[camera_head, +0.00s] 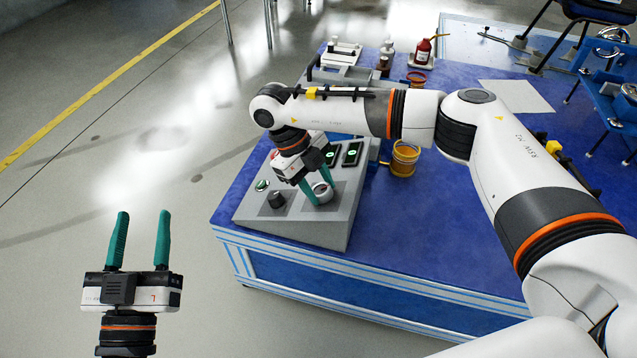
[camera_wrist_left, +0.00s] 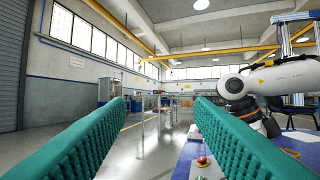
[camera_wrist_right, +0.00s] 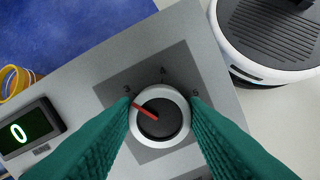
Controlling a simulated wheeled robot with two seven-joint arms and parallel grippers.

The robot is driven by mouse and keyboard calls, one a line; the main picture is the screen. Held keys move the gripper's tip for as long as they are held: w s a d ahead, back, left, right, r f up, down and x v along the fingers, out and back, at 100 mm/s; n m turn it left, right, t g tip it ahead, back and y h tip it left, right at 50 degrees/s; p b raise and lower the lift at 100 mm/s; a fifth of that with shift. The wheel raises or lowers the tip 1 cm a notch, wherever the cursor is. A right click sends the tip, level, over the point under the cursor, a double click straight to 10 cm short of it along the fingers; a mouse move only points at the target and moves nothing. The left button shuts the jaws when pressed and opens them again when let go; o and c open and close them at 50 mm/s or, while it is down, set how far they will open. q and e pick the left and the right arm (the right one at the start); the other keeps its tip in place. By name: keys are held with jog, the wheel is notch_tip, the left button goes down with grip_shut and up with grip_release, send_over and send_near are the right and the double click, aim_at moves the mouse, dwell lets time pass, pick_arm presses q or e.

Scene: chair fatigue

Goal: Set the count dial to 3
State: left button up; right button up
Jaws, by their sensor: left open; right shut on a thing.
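The count dial (camera_wrist_right: 160,122) is a white-rimmed knob with a dark centre and a red pointer, seen close up in the right wrist view. The pointer slants up and left, near the printed 3 and slightly below its direction. The marks 4 and 5 also show around it. In the head view the dial (camera_head: 322,192) sits on the sloped grey console (camera_head: 335,222). My right gripper (camera_head: 322,190) is shut on the dial, one finger on each side. My left gripper (camera_head: 144,212) is open and empty, left of the table over the floor.
The console also carries a dark knob (camera_head: 277,200), a green button (camera_head: 262,185) and green-lit displays; one display (camera_wrist_right: 22,135) reads 0. An orange container (camera_head: 404,158) stands right of the console. Floor at left is clear.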

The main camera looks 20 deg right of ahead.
jog(key=o, duration=1)
jog(key=shift+w+a+r, duration=0.15)
jog(key=shift+a+r, duration=0.05)
jog(key=shift+r, duration=0.25)
pick_arm(q)
notch_tip(320, 180, down, 10)
jog(key=s+a+g+y+p, duration=0.1)
jog(key=a+g+y+p, duration=0.1)
jog(key=g, duration=0.5)
jog(key=shift+s+p, duration=0.2)
jog(key=shift+p, duration=0.25)
pick_arm(e)
jog(key=shift+v, duration=5.55)
